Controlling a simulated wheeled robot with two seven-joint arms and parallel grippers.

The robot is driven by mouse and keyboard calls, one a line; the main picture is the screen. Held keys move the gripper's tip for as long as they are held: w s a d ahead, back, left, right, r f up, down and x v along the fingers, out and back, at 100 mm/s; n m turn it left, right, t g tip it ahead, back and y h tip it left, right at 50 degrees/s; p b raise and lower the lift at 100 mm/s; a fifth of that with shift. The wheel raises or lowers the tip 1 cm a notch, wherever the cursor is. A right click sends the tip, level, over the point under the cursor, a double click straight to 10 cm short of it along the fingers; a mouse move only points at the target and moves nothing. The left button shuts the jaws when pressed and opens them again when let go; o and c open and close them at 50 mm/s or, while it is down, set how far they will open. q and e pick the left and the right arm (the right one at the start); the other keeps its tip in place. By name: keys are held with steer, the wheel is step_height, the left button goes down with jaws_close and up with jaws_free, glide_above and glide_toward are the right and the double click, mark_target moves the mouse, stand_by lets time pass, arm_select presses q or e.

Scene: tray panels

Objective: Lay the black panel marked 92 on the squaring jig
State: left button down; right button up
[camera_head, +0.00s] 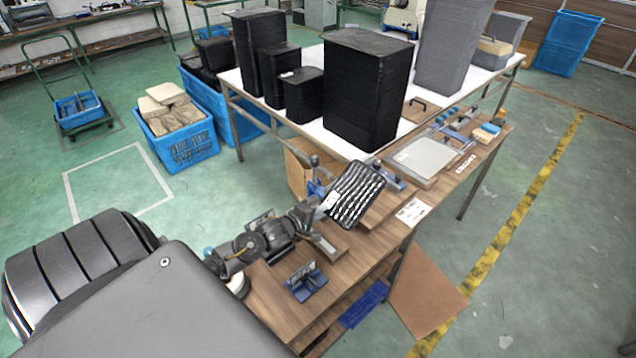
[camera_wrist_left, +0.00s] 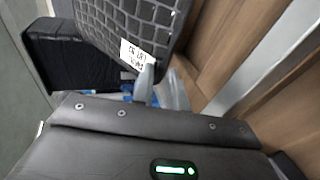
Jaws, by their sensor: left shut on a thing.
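A black panel (camera_head: 356,196) with rows of pale slots is held tilted above the wooden bench; a white label sits at its left edge. The label's marking is too small to read. My left gripper (camera_head: 326,207) is shut on the panel's label-side edge. In the left wrist view the fingers (camera_wrist_left: 158,88) pinch the panel (camera_wrist_left: 130,28) beside the label. A light grey plate with blue clamps, seemingly the squaring jig (camera_head: 424,158), lies on the bench beyond the panel, to its right. The panel is apart from it. My right gripper is not in view.
A blue fixture (camera_head: 306,281) stands on the near bench end (camera_head: 275,296). Tall black boxes (camera_head: 368,85) stand on the white table behind. White labels (camera_head: 412,212) mark the bench's right edge. A brown board (camera_head: 425,290) leans below it. The plate's top looks clear.

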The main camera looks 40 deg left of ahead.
arm_select(q)
steer(key=shift+s+d+f, duration=0.1)
steer(key=shift+f, duration=0.1)
steer(key=c, duration=1.6)
jaws_free()
steer(key=shift+c, duration=0.2)
steer(key=o, duration=0.3)
steer(key=shift+w, duration=0.25)
steer(key=v, duration=0.5)
steer(key=b+v, duration=0.1)
steer(key=v, duration=0.5)
steer(key=shift+a+r, duration=0.1)
steer(key=shift+a, duration=0.1)
steer(key=shift+w, duration=0.1)
